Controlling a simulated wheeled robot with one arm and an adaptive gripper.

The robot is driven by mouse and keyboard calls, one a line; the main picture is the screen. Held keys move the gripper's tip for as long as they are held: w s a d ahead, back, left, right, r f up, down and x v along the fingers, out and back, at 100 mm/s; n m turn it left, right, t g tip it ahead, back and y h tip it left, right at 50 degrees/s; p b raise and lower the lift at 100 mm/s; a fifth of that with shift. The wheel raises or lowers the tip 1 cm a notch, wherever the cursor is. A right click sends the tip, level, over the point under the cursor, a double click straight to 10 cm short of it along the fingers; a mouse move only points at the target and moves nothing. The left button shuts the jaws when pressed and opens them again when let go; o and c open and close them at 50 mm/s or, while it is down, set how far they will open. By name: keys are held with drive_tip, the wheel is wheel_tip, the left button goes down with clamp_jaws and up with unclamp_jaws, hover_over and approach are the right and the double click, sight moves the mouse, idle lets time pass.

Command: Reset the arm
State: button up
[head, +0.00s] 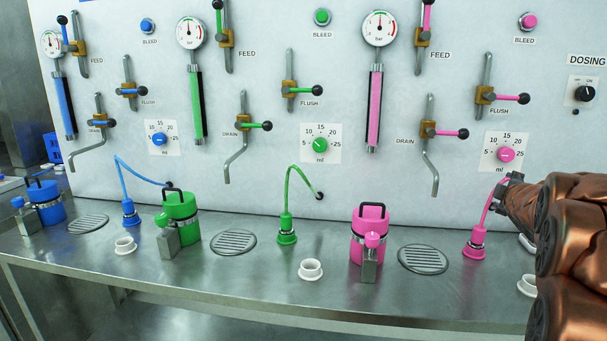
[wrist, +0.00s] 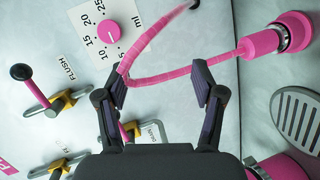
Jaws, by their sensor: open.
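My arm reaches in from the right edge of the head view. My gripper (head: 510,179) is at its end, close to the panel and beside the top of the pink hose (head: 489,200). In the wrist view my gripper (wrist: 158,82) has its two dark fingers apart with no object clamped between them. The pink hose (wrist: 175,67) bends near the left fingertip and crosses in line with both fingertips. I cannot tell whether it touches them. The pink hose's end fitting (head: 475,245) stands upright on the bench.
A pink canister (head: 369,235) and a drain grate (head: 423,258) are left of my gripper. The pink dosing dial (head: 506,155) and pink flush lever (head: 510,98) are above it. White cups (head: 310,269) and green and blue sets line the steel bench (head: 270,290).

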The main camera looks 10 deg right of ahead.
drive_tip(key=s+a+f+m+g+y, duration=0.1)
drive_tip(key=s+a+f+m+g, duration=0.1)
drive_tip(key=s+a+f, duration=0.2)
drive_tip(key=s+a+f+m+g+y, duration=0.1)
drive_tip(key=s+a+f+m+g, duration=0.1)
drive_tip(key=a+f, duration=0.4)
drive_tip(key=s+a+f+m+g+y, duration=0.1)
drive_tip(key=s+a+f, duration=0.4)
drive_tip(key=a, duration=0.5)
drive_tip(key=shift+s+a+m+g, duration=0.3)
drive_tip(key=shift+s+m+g, duration=0.5)
drive_tip(key=shift+g, duration=0.4)
drive_tip(key=s+a+f+m+g+y, duration=0.1)
drive_tip(key=s+a+f+g+y, duration=0.25)
drive_tip(key=s+a, duration=0.85)
drive_tip(key=s+a+f+m+g+y, duration=0.15)
drive_tip(key=s+a+f+g, duration=0.3)
drive_tip(key=s+a, duration=0.75)
wheel_tip(320, 180, up, 15)
drive_tip(key=d+t+p, duration=0.1)
drive_tip(key=d+p, duration=0.1)
drive_tip(key=p, duration=1.2)
drive_tip(key=shift+s+d+r, duration=0.2)
drive_tip(key=shift+s+d, duration=0.1)
drive_tip(key=shift+s, duration=0.1)
